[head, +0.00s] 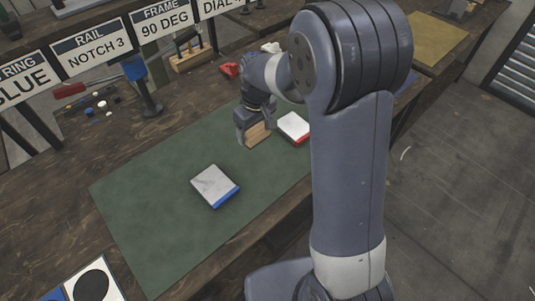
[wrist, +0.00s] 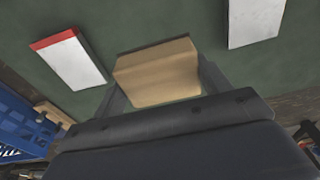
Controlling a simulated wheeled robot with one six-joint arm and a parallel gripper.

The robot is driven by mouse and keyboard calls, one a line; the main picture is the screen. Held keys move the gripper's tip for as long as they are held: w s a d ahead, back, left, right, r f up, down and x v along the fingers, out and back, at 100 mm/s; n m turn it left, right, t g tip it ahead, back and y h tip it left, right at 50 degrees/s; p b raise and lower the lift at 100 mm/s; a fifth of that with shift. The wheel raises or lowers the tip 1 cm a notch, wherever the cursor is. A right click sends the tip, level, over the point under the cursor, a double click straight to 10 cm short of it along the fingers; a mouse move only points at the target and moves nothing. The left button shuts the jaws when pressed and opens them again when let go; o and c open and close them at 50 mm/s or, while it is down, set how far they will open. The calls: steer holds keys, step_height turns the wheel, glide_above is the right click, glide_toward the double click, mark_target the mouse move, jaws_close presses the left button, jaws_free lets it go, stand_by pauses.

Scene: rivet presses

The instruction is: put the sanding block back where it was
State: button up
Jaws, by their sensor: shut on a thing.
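The sanding block (head: 257,133) is a tan, wood-coloured block with a dark edge. My gripper (head: 256,128) is shut on it over the far part of the green mat (head: 150,200). In the wrist view the block (wrist: 158,72) sits between the two fingers of my gripper (wrist: 158,85). I cannot tell whether its underside touches the mat. A white block with a red edge (head: 294,126) lies close to its right in the head view. A pale grey block with a blue edge (head: 213,186) lies on the mat nearer the front.
Signs on stands (head: 90,50) line the back of the dark wooden bench (head: 130,150). A blue-topped post (head: 143,88), red parts (head: 229,70) and small loose pieces (head: 100,105) stand behind the mat. The mat's left part is clear. A blue crate (wrist: 22,125) shows in the wrist view.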

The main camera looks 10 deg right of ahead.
mark_target(256, 156)
steer(key=shift+w+d+f, duration=0.15)
steer(key=shift+d+f, duration=0.1)
steer(key=shift+f, duration=0.15)
step_height(256, 156, down, 9)
steer(key=shift+p, duration=0.45)
steer(key=shift+f, duration=0.1)
steer(key=shift+f, duration=0.15)
steer(key=o, duration=1)
steer(key=r, duration=0.8)
steer(key=s+r, duration=0.1)
steer(key=r, duration=0.3)
steer(key=shift+s+d+r+b, duration=0.1)
steer(key=shift+d+r+b, duration=0.1)
steer(key=shift+d+b, duration=0.15)
